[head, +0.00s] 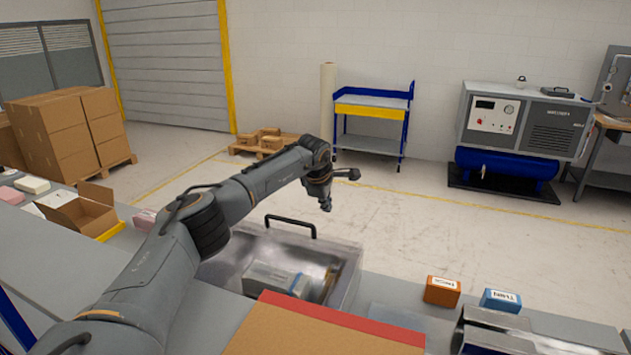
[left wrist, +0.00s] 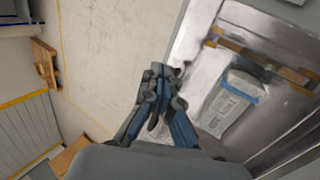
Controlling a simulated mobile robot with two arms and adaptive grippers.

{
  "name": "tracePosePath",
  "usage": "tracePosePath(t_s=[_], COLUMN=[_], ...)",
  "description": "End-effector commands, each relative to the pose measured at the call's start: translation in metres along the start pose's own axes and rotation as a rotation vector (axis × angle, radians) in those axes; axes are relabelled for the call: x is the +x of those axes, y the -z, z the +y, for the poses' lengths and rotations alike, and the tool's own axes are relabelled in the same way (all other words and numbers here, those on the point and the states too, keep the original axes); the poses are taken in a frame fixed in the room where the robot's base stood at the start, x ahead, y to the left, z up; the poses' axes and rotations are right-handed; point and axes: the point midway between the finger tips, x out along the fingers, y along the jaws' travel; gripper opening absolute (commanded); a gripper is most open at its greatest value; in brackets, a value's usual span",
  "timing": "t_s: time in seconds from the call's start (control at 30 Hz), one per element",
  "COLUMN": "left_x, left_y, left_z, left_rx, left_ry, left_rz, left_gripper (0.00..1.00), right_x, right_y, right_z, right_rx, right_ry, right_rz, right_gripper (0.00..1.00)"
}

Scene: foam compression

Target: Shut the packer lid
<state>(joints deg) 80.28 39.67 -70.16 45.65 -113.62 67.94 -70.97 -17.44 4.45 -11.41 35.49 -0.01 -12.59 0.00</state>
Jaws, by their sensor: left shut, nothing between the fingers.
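The packer (head: 349,283) is an open metal box on the bench, and its shiny inside shows. A black bar handle (head: 291,222) stands on the upper edge of the grey panel (head: 283,245) at its far side; whether this panel is the raised lid is not clear. A pale package (head: 272,277) lies inside; it shows with a blue edge in the left wrist view (left wrist: 232,106). My left gripper (head: 326,205) is shut and empty, above and slightly right of the handle, apparently not touching it. It also shows shut in the left wrist view (left wrist: 156,122).
A brown board with a red edge (head: 318,335) is at the near side of the packer. Orange (head: 442,291) and blue (head: 500,300) small boxes stand to its right. An open carton (head: 82,211) is at the left. The floor beyond the bench is mostly clear.

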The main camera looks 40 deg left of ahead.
Motion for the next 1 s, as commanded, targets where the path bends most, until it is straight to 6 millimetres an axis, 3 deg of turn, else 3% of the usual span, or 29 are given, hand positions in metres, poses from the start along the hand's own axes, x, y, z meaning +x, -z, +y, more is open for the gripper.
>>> tracePosePath(t_s=[0.13, 0.23, 0.3, 0.43, 0.8, 1.0], left_x=[0.0, 0.0, -0.001, -0.009, -0.082, -0.109], left_y=[0.0, 0.0, 0.0, 0.0, 0.001, 0.0], left_z=[0.0, 0.0, 0.0, 0.001, 0.002, 0.002], left_rx=[0.001, 0.001, 0.001, 0.001, 0.002, 0.001], left_ry=[0.0, 0.0, -0.001, -0.002, -0.003, 0.0], left_rz=[0.0, 0.0, 0.0, -0.001, -0.001, -0.002], left_gripper=[0.0, 0.0, 0.0, 0.0, 0.0, 0.0], right_x=[0.0, 0.0, 0.001, 0.0, 0.0, 0.0], right_y=[-0.013, -0.007, 0.007, 0.006, 0.004, 0.004], right_z=[-0.002, 0.0, 0.005, 0.005, 0.003, 0.003], right_rx=[0.0, -0.001, -0.004, -0.003, -0.002, -0.002], right_ry=[0.002, 0.0, -0.006, -0.006, -0.003, -0.003], right_rz=[-0.02, -0.012, 0.009, 0.008, 0.005, 0.004], right_gripper=[0.58, 0.58, 0.58, 0.58, 0.58, 0.58])
